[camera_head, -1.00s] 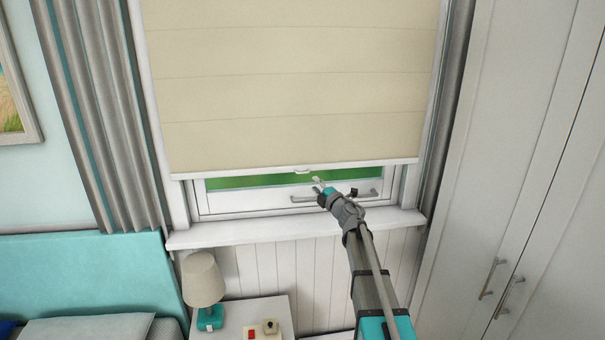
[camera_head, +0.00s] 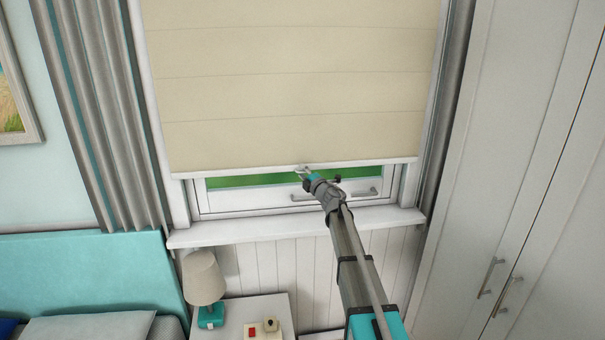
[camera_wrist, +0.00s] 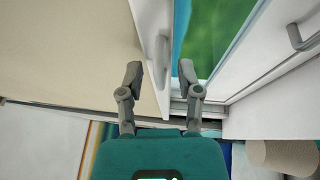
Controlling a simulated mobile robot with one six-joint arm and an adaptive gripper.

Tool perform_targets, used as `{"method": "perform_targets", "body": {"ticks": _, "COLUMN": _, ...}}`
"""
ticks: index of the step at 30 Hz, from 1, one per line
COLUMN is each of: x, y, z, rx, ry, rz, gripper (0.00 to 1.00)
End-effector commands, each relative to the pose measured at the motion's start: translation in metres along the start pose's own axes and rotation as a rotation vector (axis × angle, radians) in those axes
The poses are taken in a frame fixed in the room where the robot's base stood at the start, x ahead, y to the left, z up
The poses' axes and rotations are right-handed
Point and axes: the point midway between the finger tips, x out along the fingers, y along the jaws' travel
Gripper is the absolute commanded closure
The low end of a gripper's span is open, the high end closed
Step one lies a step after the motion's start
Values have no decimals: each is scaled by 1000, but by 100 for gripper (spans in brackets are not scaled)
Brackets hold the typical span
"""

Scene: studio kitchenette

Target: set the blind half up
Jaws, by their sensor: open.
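The cream blind (camera_head: 295,75) hangs down over most of the window, with a narrow strip of green showing under its white bottom bar (camera_head: 240,169). A small pull tab (camera_head: 302,168) sits at the middle of that bar. My gripper (camera_head: 301,173) is at the tab in the head view. In the wrist view my gripper (camera_wrist: 160,72) is open, its fingers to either side of the bar's edge and the pale tab (camera_wrist: 162,50), which lies just ahead between them. I cannot tell whether the fingers touch it.
The window handle (camera_head: 340,197) and the white sill (camera_head: 285,226) are below the bar. A lamp (camera_head: 203,280) stands on the bedside table (camera_head: 272,305) at lower left. A grey curtain (camera_head: 100,110) hangs left; tall white cupboards (camera_head: 520,150) stand right.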

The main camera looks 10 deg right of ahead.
Motion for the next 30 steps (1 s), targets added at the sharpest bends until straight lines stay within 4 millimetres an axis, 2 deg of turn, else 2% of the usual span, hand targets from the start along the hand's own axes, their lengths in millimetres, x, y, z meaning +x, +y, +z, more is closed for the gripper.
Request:
{"method": "perform_targets", "body": {"ticks": 2, "x": 0, "y": 0, "z": 0, "rx": 0, "ry": 0, "rz": 0, "gripper": 55}}
{"method": "perform_targets", "body": {"ticks": 9, "x": 0, "y": 0, "z": 0, "rx": 0, "ry": 0, "rz": 0, "gripper": 99}}
{"method": "perform_targets", "body": {"ticks": 23, "x": 0, "y": 1, "z": -1, "rx": 0, "ry": 1, "rz": 0, "gripper": 100}}
{"method": "perform_targets", "body": {"ticks": 30, "x": 2, "y": 13, "z": 0, "rx": 0, "ry": 2, "rz": 0, "gripper": 100}}
